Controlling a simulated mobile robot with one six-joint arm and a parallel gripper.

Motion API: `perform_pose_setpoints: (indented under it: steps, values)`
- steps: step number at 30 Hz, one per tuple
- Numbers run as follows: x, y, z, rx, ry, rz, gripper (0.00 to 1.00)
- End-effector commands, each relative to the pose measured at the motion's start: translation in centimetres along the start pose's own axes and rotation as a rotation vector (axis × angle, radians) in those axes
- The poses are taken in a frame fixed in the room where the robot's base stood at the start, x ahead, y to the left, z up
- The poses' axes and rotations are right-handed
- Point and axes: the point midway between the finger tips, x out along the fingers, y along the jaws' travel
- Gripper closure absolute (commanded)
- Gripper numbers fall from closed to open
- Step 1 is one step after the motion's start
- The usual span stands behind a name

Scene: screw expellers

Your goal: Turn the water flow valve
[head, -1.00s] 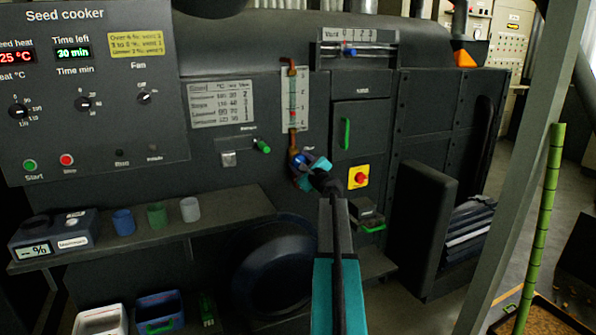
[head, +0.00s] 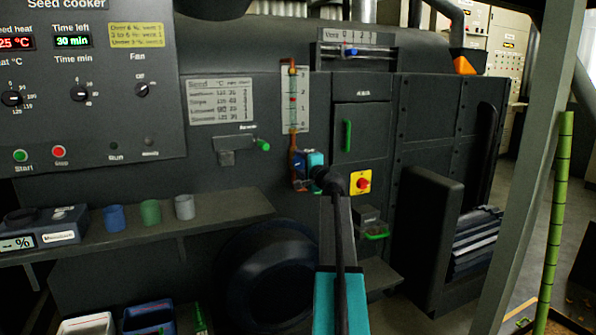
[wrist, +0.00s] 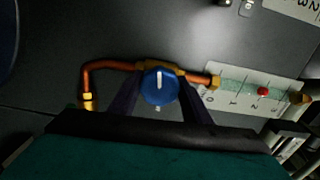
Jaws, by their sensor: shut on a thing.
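The water flow valve (wrist: 159,86) is a round blue knob with a white pointer line, set on a copper pipe (wrist: 101,65). In the wrist view the knob sits between the two dark fingers of my gripper (wrist: 160,97), which is shut on it. In the head view my gripper (head: 309,172) is at the pipe below the flow gauge (head: 296,100) and mostly hides the knob.
A red knob on a yellow plate (head: 361,183) is just right of my gripper. A green-handled lever (head: 262,145) is to the upper left. A shelf (head: 200,225) with several cups juts out at the left. A grey post (head: 515,190) stands at the right.

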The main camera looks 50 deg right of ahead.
Motion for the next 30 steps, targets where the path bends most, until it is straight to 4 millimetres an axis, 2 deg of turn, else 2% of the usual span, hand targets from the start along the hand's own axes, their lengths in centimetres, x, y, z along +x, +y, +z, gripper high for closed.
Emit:
perform_pose_setpoints:
  steps: [9, 22, 23, 24, 26, 30]
  values:
    - [0.14, -0.11, 0.32, -0.106, -0.006, -0.002, 0.79]
    - [0.12, -0.18, 0.28, -0.115, -0.005, -0.001, 0.79]
    - [0.12, -0.18, 0.27, -0.115, -0.005, -0.001, 0.51]
    - [0.11, -0.17, 0.25, -0.115, -0.004, -0.001, 0.44]
    - [0.08, -0.14, 0.19, -0.115, -0.003, -0.001, 0.38]
    - [0.04, -0.08, 0.07, -0.115, -0.002, 0.0, 0.38]
